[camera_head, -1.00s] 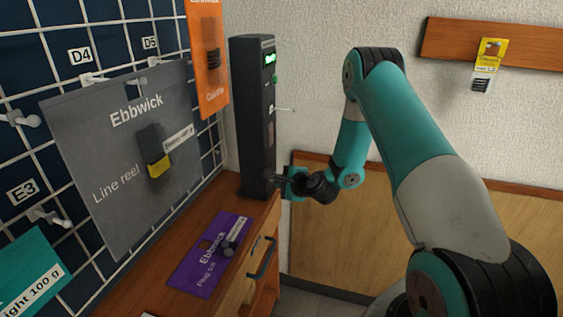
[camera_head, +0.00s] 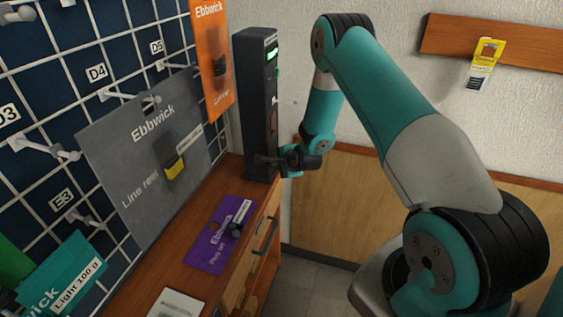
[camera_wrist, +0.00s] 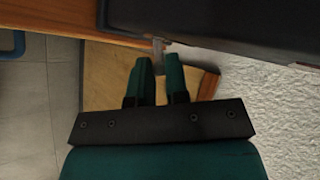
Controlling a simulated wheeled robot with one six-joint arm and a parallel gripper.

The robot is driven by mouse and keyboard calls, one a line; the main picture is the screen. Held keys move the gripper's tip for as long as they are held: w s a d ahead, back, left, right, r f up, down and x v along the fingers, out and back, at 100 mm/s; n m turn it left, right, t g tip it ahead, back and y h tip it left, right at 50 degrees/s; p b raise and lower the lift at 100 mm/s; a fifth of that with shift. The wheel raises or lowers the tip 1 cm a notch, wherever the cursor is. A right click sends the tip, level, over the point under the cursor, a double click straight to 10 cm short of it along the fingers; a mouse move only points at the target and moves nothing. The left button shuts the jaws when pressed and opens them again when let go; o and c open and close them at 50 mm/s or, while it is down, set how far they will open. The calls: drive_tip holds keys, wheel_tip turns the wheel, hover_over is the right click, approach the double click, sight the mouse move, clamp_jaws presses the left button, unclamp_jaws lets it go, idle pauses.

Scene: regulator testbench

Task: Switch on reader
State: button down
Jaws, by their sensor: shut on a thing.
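The reader is a tall black tower (camera_head: 254,105) standing at the far end of the wooden bench, with a lit green display (camera_head: 271,54) near its top. The display's text is too small to read. My gripper (camera_head: 270,160) is at the reader's lower right side. In the wrist view the reader's dark body (camera_wrist: 240,22) fills the upper right. There my gripper (camera_wrist: 160,62) has its two green fingers close together on a small grey lever (camera_wrist: 158,46) by the reader's edge. The lever's far end is hidden.
A grey Ebbwick line reel card (camera_head: 135,185) and an orange card (camera_head: 211,85) hang on the grid at left. A purple card (camera_head: 208,258) lies on the bench (camera_head: 150,275). A drawer handle (camera_head: 266,240) sticks out in front. A yellow tag (camera_head: 484,60) hangs on the right wall.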

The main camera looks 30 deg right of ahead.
drive_tip(key=c, duration=1.1)
unclamp_jaws()
drive_tip(key=b+v, duration=0.2)
drive_tip(key=v, duration=1.5)
drive_tip(key=shift+s+a+r, duration=0.1)
drive_tip(key=shift+s+r, duration=0.05)
